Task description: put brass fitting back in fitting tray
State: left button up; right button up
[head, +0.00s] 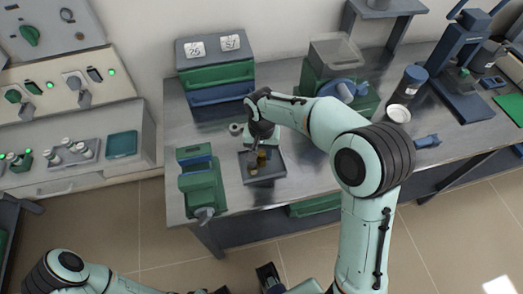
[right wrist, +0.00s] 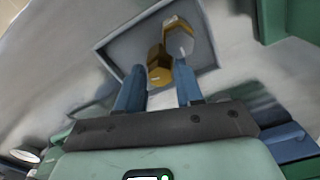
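The fitting tray (head: 279,176) is a shallow grey square tray on the metal bench, left of centre in the head view. It also shows in the right wrist view (right wrist: 118,46). My right gripper (head: 262,150) reaches down over it. In the right wrist view its two blue fingers (right wrist: 158,80) flank a brass fitting (right wrist: 159,72) closely, with no clear gap at the tips. That fitting shows as a gold piece in the head view (head: 261,157). Another brass-and-grey fitting (right wrist: 179,38) is beside it over the tray. A dark part (head: 268,275) at the bottom edge may be my left gripper; its fingers are unclear.
A green vise-like device (head: 201,185) stands just left of the tray. A drawer box (head: 218,75) with green and blue drawers stands behind. A green-and-blue machine (head: 335,82), a dark bottle (head: 408,85) and a press (head: 455,65) stand to the right.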

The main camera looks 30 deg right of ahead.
jog(key=shift+o, duration=0.6)
jog(key=shift+r, duration=0.1)
jog(key=shift+r, duration=0.3)
notch_tip(320, 180, up, 12)
jog(key=p, duration=0.2)
jog(key=shift+f, duration=0.15)
